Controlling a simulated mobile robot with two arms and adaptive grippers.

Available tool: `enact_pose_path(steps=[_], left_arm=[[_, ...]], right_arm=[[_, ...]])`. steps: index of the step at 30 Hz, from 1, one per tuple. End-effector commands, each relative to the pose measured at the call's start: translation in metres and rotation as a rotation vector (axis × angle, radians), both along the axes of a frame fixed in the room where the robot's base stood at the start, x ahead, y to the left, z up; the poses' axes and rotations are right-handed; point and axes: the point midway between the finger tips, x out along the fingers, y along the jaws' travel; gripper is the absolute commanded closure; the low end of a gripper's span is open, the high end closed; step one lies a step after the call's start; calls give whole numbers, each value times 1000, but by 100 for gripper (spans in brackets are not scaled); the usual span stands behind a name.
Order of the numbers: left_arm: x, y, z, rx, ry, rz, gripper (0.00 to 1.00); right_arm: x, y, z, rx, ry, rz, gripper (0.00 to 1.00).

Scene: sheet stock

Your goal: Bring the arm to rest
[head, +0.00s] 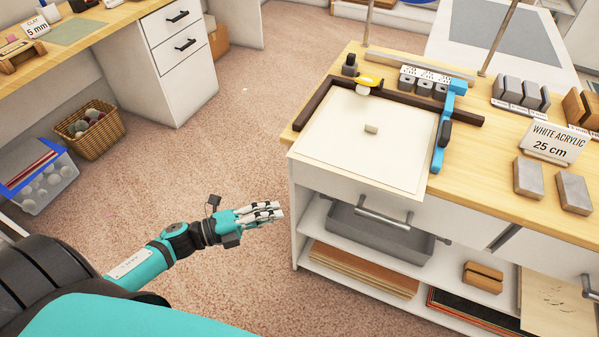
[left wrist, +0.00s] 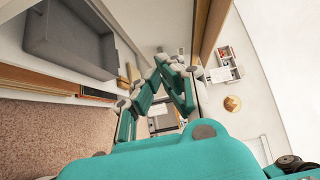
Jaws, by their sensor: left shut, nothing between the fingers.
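My left arm comes in from the lower left in the head view. Its teal and grey gripper (head: 262,213) is out over the carpet, just left of the white workbench unit (head: 294,215), and apart from it. The gripper is shut and empty. In the left wrist view its fingers (left wrist: 172,72) come together in the middle of the picture, with nothing held. The unit's shelves and grey bin (left wrist: 68,40) show beyond them. My right gripper is not in either view.
A drawer handle (head: 384,218) juts from the unit's front. A wicker basket (head: 97,137) and a blue-edged plastic bin (head: 45,185) stand at left. Carpet between is clear.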

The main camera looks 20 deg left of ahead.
Motion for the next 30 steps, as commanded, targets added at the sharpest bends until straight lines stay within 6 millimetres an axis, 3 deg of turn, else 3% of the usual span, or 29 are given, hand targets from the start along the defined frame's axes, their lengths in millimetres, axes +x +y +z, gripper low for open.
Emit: enact_pose_path(steps=[5, 8, 11, 14, 16, 20, 24, 27, 30], left_arm=[[-1, 1, 0, -1, 1, 2, 100], [2, 8, -12, -24, 46, 48, 100], [8, 27, -47, -91, 177, 179, 100], [4, 53, -108, -195, 384, 381, 100], [-10, 67, -157, -274, 549, 534, 100], [-59, 78, -244, -399, 837, 796, 100], [-134, 67, -320, -499, 1128, 1051, 100], [-196, 49, -360, -546, 1320, 1218, 100], [-252, 28, -386, -572, 1479, 1360, 100]], right_arm=[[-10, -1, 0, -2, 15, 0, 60], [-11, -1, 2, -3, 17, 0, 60], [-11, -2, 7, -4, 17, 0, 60], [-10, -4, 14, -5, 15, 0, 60], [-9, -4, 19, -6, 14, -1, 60], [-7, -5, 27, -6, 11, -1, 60], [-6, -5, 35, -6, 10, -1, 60], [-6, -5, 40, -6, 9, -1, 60], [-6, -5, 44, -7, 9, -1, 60]])
